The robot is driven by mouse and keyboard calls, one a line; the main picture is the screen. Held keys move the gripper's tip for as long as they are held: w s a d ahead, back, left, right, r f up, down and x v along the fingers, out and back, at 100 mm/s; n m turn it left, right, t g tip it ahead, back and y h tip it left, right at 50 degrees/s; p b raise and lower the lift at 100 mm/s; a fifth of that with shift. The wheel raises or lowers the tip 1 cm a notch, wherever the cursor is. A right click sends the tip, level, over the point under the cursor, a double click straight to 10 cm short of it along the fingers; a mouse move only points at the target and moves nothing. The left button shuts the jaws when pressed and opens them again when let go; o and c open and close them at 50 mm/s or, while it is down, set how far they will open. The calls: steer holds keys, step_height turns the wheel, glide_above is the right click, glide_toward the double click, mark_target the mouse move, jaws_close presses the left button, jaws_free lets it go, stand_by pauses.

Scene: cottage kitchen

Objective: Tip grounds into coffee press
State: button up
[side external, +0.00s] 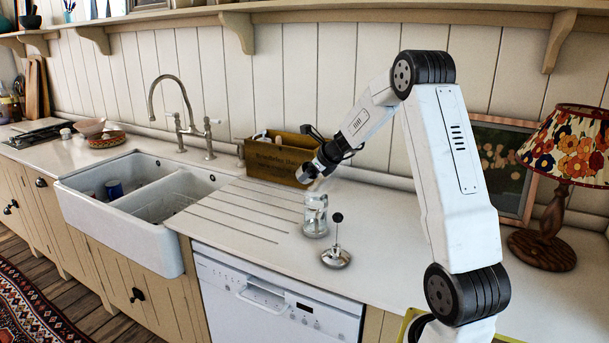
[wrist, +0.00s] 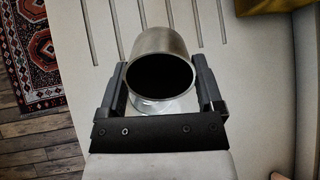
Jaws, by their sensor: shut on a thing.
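My gripper (side external: 313,172) is shut on a metal cup (wrist: 158,42), with one finger on each side of it. In the wrist view the cup's open mouth faces the camera. Its inside is dark, and I cannot tell whether grounds are in it. The clear glass coffee press (side external: 315,217) stands upright on the counter, directly below my gripper in the side view. A bit of clear glass (wrist: 168,106) shows under the cup's rim in the wrist view. The press's lid with plunger rod and black knob (side external: 336,257) stands on the counter beside the press, to its right.
A wooden crate (side external: 272,160) stands behind the press near the wall. The white double sink (side external: 128,225) and grooved drainer lie to the left. A floral lamp (side external: 548,232) and a framed picture are at the right.

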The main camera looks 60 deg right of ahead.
steer(key=shift+s+a+f+t, duration=0.1)
steer(key=shift+s+f+t, duration=0.05)
steer(key=shift+f+t, duration=0.5)
steer(key=shift+s+r+t+h, duration=0.2)
steer(key=shift+t+h, duration=0.2)
steer(key=shift+t, duration=0.65)
steer(key=shift+s+f+t+h, duration=0.2)
steer(key=shift+f+t+h, duration=0.1)
steer(key=shift+f+t, duration=0.45)
steer(key=shift+r, duration=0.15)
steer(key=shift+s+a+t, duration=0.1)
steer(key=shift+s+t, duration=0.15)
steer(key=shift+t, duration=0.6)
steer(key=shift+s+r+t+h, duration=0.2)
steer(key=shift+r+t+h, duration=0.2)
steer(key=shift+r+t, duration=0.4)
steer(key=shift+s+a+t+h, duration=0.1)
steer(key=shift+s+t+h, duration=0.2)
steer(key=shift+t, duration=0.5)
steer(key=shift+s+a+r+t+h+b, duration=0.1)
steer(key=shift+r+t+h+b, duration=0.1)
steer(key=shift+r+t, duration=0.3)
steer(key=shift+s+r+t+h+b, duration=0.1)
steer(key=shift+r+t+b, duration=0.15)
steer(key=shift+t, duration=0.35)
stand_by(0.9)
